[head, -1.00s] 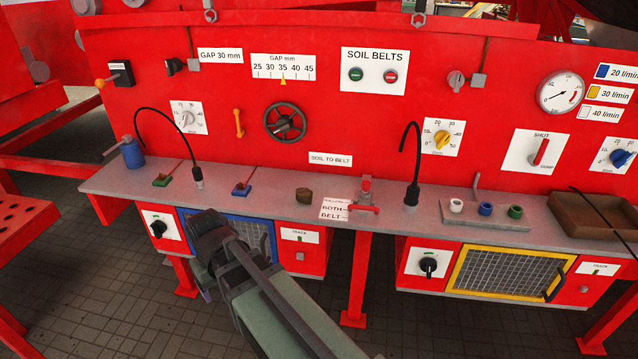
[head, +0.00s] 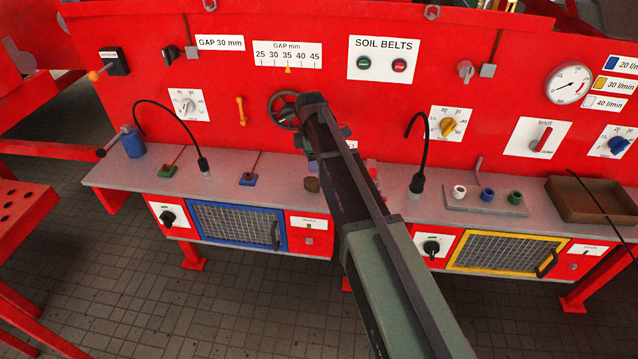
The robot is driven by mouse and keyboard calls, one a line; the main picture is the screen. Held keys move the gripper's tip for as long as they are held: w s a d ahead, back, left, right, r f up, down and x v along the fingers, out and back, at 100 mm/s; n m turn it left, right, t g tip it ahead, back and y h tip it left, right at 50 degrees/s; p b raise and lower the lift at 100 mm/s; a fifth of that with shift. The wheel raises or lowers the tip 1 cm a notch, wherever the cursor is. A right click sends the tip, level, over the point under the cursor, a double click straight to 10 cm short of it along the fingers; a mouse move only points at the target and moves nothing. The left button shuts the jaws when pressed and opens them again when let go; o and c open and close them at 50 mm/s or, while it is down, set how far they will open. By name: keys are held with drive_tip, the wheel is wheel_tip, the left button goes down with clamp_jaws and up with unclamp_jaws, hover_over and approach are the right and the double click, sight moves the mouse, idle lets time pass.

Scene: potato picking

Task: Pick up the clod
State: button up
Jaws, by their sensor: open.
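The clod (head: 312,184) is a small brown lump on the grey shelf, near the middle of the head view. My arm partly covers its right side. My gripper (head: 312,158) is at the far end of my arm, in front of the red panel below the handwheel and seemingly above the clod. Only small parts of it show past the arm, and it is open. I cannot tell its exact height over the clod, but nothing shows held in it.
A handwheel (head: 283,110) sticks out of the panel behind my arm.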

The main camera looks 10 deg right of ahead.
sight(313, 180)
wheel_tip(313, 180, down, 11)
drive_tip(key=b, duration=1)
drive_tip(key=shift+w+d, duration=0.1)
drive_tip(key=shift+r, duration=0.2)
drive_tip(key=c, duration=1)
drive_tip(key=shift+r, duration=0.15)
drive_tip(key=shift+c, duration=0.2)
